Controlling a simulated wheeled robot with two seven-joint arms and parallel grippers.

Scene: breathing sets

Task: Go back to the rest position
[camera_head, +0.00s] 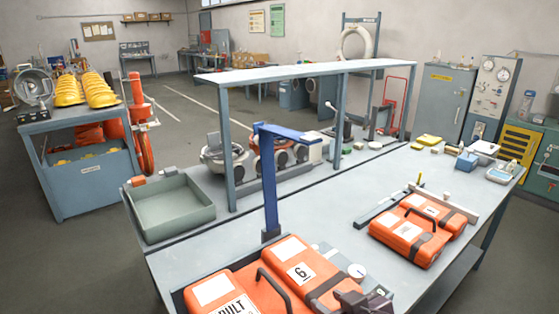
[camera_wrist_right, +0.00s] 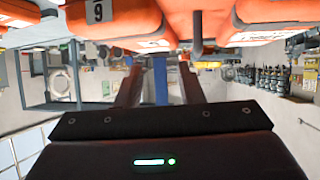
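My right gripper (camera_head: 352,299) is at the bottom edge of the head view, close to the right side of the orange case marked 6 (camera_head: 288,258). In the right wrist view, its two fingers (camera_wrist_right: 160,70) stand apart with a clear gap and nothing between them. The orange cases (camera_wrist_right: 110,18) fill the top of that upside-down view, just beyond the fingertips. Whether the gripper touches a case is not clear. My left gripper is not in view.
A blue post with an arm (camera_head: 270,190) rises behind the cases. More orange cases (camera_head: 410,232) lie on the right of the bench (camera_head: 230,252). A grey-green tray (camera_head: 172,232) is at its left. A raised shelf (camera_head: 300,72) spans the back.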

